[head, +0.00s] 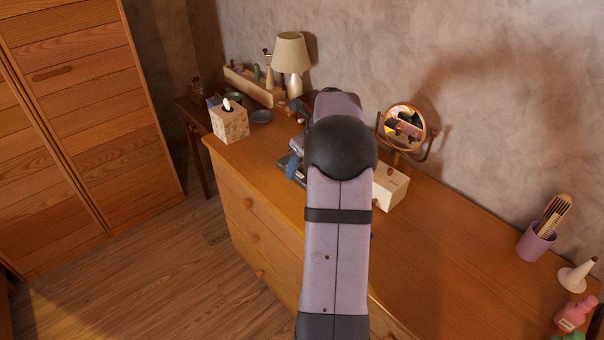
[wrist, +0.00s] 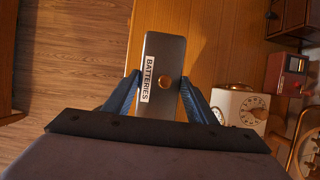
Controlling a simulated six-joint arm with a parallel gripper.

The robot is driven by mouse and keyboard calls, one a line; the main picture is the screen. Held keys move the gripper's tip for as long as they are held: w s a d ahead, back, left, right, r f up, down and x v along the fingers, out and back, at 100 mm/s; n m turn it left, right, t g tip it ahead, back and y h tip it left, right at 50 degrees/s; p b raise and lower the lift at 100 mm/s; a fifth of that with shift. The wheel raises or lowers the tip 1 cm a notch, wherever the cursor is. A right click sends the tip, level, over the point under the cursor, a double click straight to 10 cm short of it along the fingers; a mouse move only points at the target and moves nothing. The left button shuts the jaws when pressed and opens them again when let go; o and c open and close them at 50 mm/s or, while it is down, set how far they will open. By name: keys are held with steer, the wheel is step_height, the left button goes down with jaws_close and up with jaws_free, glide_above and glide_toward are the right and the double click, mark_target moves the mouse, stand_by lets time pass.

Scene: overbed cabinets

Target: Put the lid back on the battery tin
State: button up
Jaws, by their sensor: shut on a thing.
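A dark grey rectangular lid (wrist: 165,55) with a round brass knob (wrist: 163,82) and a white BATTERIES label (wrist: 149,78) lies between my fingers in the wrist view. My gripper (wrist: 160,85) has blue fingers, one on each side of the lid, and is shut on it. The lid's near end is hidden by my gripper body. I cannot tell whether the tin is beneath the lid. In the head view my arm covers most of this spot; a blue finger (head: 292,168) shows beside a dark object on the dresser.
A cream dial clock (wrist: 240,107) stands right of the lid. The dresser's front edge is close on the left.

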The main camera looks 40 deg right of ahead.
steer(key=shift+s+d+r, duration=0.1)
steer(key=shift+r, duration=0.2)
steer(key=s+d+r+m+h+p, duration=0.1)
steer(key=s+d+r+p, duration=0.2)
steer(key=s+p, duration=0.2)
steer(key=s+d+r+m+p, duration=0.2)
steer(key=s+d+r+p, duration=0.1)
steer(key=s+p, duration=0.25)
steer(key=s+a+f+p, duration=0.1)
steer(key=s+a+f, duration=0.1)
steer(key=s+a+f+p, duration=0.1)
steer(key=s+f+p, duration=0.1)
steer(key=f, duration=0.1)
steer(key=s+a+f+p, duration=0.1)
steer(key=s+a+f, duration=0.1)
steer(key=shift+s+a+f, duration=0.25)
steer(key=shift+a+f, duration=0.05)
steer(key=shift+a, duration=0.05)
steer(key=shift+d+n, duration=0.7)
steer(key=shift+d, duration=0.1)
steer(key=shift+d+n+y, duration=0.15)
steer(key=shift+n+y, duration=0.15)
steer(key=shift+n, duration=0.4)
